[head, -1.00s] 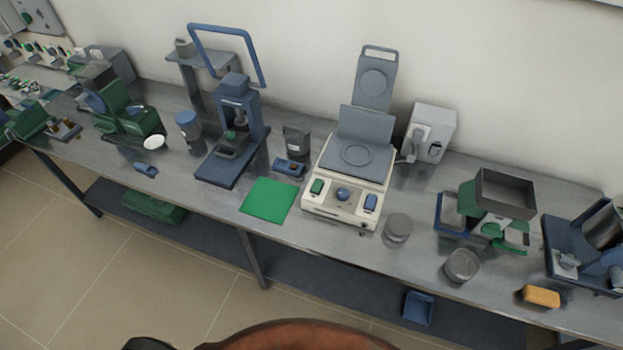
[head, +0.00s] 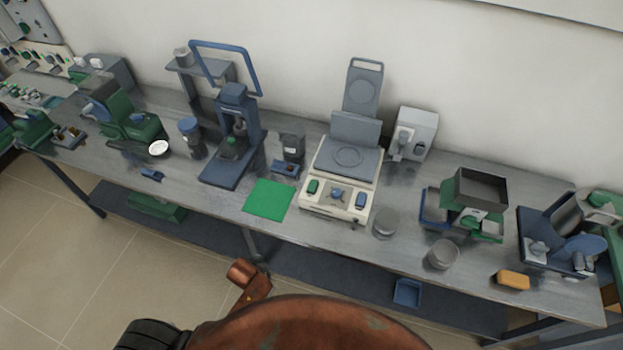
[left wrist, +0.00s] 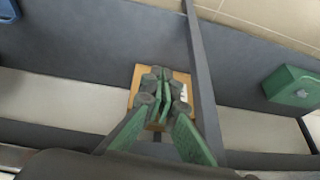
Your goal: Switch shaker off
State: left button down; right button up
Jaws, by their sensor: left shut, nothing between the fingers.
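A cream-based machine (head: 335,200) stands mid-bench in the head view, with a grey flat top and a raised grey plate behind. I take it for the shaker, but no label is readable. Its front panel has a green switch (head: 313,187), a blue middle knob (head: 336,194) and a blue-topped switch (head: 361,199). Whether it is running cannot be told. My left gripper (left wrist: 163,88) shows in the left wrist view, its green fingers together and empty. It is not visible in the head view and is not at the machine's panel. My right gripper is out of view.
A green mat (head: 268,201) lies left of the machine, with a small blue device (head: 285,168) behind it. A round grey container (head: 385,222) stands close on the right. A dark lower shelf (head: 210,228) runs under the bench. A green box (left wrist: 292,87) shows in the left wrist view.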

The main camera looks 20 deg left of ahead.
pick_arm(q)
jog(key=w+d+r+t+p, duration=0.1)
jog(key=w+d+r+t, duration=0.1)
jog(key=w+r, duration=0.4)
jog(key=w+d+r+t, duration=0.1)
jog(key=w+d+r, duration=0.4)
jog(key=r, duration=0.9)
jog(key=w+d+r+t+h+p, duration=0.1)
jog(key=w+d+r, duration=0.3)
jog(key=w+r, duration=0.5)
jog(key=shift+d+r+t+p, duration=0.2)
jog(key=shift+r+t+p, duration=0.15)
jog(key=shift+r+t, duration=0.45)
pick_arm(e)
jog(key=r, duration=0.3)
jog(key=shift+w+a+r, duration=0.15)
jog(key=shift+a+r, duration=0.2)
pick_arm(q)
send_over(313, 188)
notch_tip(313, 188, down, 6)
jog(key=shift+s+d+f, duration=0.1)
jog(key=shift+s+f, duration=0.05)
notch_tip(313, 188, down, 3)
jog(key=shift+r, duration=0.2)
jog(key=shift+f, duration=0.6)
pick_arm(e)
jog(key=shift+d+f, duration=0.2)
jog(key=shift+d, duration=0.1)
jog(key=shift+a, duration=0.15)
